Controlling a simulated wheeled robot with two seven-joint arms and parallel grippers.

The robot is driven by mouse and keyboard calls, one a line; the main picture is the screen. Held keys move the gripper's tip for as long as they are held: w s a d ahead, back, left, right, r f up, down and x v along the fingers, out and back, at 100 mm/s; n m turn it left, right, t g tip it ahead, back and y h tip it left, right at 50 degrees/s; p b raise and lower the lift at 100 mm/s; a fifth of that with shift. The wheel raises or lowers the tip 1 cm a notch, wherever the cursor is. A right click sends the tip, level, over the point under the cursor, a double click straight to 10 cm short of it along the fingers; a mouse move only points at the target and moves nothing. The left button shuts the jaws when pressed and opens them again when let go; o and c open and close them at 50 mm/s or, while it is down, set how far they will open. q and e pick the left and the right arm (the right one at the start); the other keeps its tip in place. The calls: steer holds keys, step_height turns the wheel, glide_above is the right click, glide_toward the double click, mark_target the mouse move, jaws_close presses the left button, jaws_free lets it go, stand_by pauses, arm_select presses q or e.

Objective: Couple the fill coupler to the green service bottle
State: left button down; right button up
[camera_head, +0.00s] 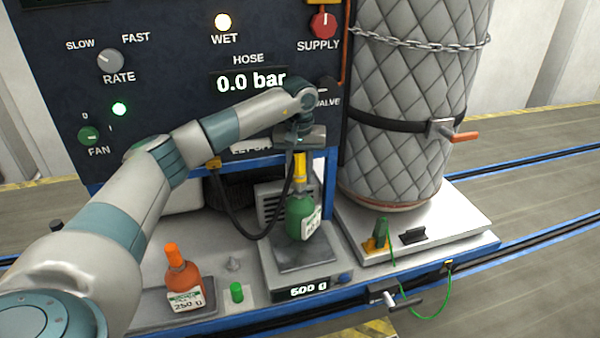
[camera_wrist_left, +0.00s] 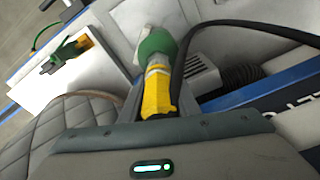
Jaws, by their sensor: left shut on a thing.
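The green service bottle (camera_head: 301,217) stands upright on the scale (camera_head: 300,257), which reads 500 g. The yellow fill coupler (camera_head: 299,170) is right above the bottle's neck, in line with it. My left gripper (camera_head: 299,150) is shut on the coupler from above. In the left wrist view the yellow coupler (camera_wrist_left: 157,92) runs from the gripper to the top of the green bottle (camera_wrist_left: 157,45). They appear to touch, but I cannot tell whether they are locked together. A black hose (camera_head: 262,232) loops from the coupler to the left. My right gripper is not in view.
An orange bottle (camera_head: 182,277) marked 250 g and a green cap (camera_head: 237,291) stand left of the scale. A quilted tank (camera_head: 412,100) rises at the right. The panel (camera_head: 180,60) behind shows 0.0 bar, with the WET lamp lit.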

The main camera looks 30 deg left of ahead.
arm_select(q)
steer(key=shift+f+b, duration=0.5)
steer(key=shift+f, duration=0.3)
steer(key=c, duration=1.3)
jaws_free()
steer(key=shift+r, duration=0.5)
steer(key=r+b, duration=0.1)
steer(key=r, duration=0.4)
steer(key=s+r+b, duration=0.1)
steer(key=r+b, duration=0.1)
steer(key=r, duration=0.2)
steer(key=d+r+b, duration=0.1)
steer(key=r, duration=0.4)
steer(key=shift+s+r+b, duration=0.25)
steer(key=shift+r+b, duration=0.05)
steer(key=shift+b, duration=0.1)
steer(key=shift+s+r, duration=0.1)
steer(key=shift+r, duration=0.8)
